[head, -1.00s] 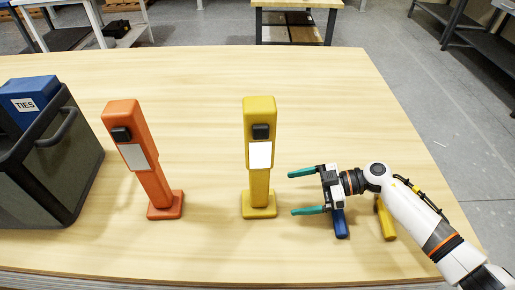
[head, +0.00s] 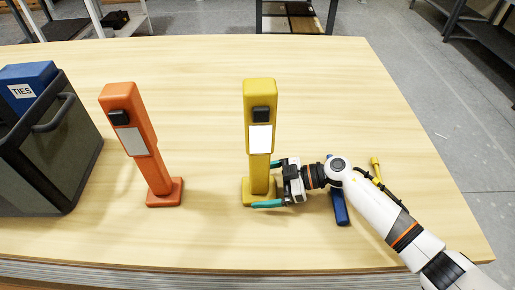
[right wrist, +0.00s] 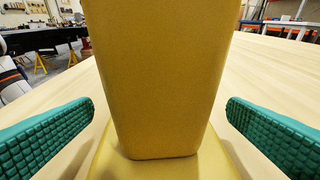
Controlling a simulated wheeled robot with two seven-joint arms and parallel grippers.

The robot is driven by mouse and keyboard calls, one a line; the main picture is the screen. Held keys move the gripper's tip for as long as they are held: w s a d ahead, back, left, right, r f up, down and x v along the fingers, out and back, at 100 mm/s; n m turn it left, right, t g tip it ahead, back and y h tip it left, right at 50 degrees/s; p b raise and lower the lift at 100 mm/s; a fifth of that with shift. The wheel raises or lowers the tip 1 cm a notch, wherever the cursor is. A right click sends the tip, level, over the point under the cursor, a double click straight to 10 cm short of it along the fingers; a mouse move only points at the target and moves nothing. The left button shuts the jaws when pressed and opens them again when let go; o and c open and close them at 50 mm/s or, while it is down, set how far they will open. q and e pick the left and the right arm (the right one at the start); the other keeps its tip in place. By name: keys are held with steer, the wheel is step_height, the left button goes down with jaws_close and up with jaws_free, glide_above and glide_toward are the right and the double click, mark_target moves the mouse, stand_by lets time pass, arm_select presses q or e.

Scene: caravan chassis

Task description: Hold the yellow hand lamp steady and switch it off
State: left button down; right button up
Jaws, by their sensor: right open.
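The yellow hand lamp (head: 260,104) stands upright on its square foot in the middle of the table. It has a black switch block and a white panel on its front. My right gripper (head: 266,183) is open at the lamp's lower stem, just above the foot, with its green fingers reaching around it. In the right wrist view the yellow stem (right wrist: 158,80) stands between the two green fingers (right wrist: 160,138), with a gap on each side. Whether the switch is on or off cannot be told. My left gripper is not in view.
An orange hand lamp (head: 136,140) stands to the left. A dark crate (head: 60,160) with a blue box marked TIES (head: 28,85) is at the far left. A blue object (head: 339,208) and a yellow object (head: 376,167) lie partly behind my right arm. The table behind the lamps is clear.

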steer(key=c, duration=0.7)
steer(key=shift+c, duration=0.2)
stand_by(2.4)
